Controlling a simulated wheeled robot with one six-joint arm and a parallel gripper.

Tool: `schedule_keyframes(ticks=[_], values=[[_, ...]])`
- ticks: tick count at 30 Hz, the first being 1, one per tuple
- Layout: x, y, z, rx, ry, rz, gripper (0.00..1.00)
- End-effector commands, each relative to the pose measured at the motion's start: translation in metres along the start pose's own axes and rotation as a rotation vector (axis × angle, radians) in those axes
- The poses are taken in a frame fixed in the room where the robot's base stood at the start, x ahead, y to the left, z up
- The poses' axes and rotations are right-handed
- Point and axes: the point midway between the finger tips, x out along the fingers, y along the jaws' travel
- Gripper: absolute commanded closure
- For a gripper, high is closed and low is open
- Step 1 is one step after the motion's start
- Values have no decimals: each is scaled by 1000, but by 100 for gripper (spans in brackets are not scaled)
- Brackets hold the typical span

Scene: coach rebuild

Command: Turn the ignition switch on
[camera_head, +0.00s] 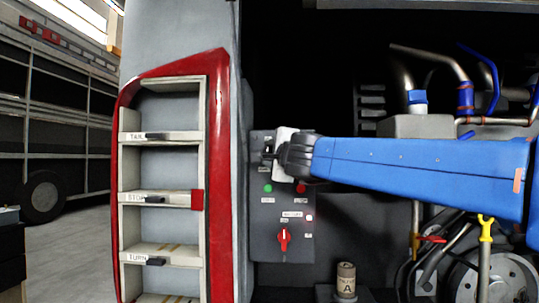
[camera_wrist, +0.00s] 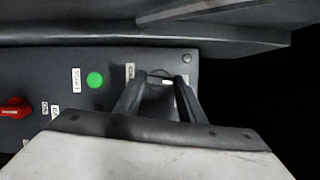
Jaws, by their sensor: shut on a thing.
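A dark control panel (camera_head: 263,215) stands upright right of the red-edged shelf frame. My gripper (camera_head: 268,152) is at the panel's upper part, reaching in from the right. In the wrist view, my gripper (camera_wrist: 160,80) has its two fingers against a small dark switch near the end of the panel (camera_wrist: 75,125).
A green button (camera_head: 267,188) and a red rotary knob (camera_head: 284,240) are lower on the panel. A labelled can (camera_head: 345,280) stands below, to the right. Pipes and engine parts fill the right side. A dark ledge (camera_wrist: 200,32) runs close beside the fingers.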

Motion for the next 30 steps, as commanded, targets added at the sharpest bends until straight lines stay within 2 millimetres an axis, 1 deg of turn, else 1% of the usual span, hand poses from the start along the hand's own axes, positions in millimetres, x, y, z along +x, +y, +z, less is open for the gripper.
schedule_keyframes(ticks=[30], values=[[1,6,1,374,0,-151,86]])
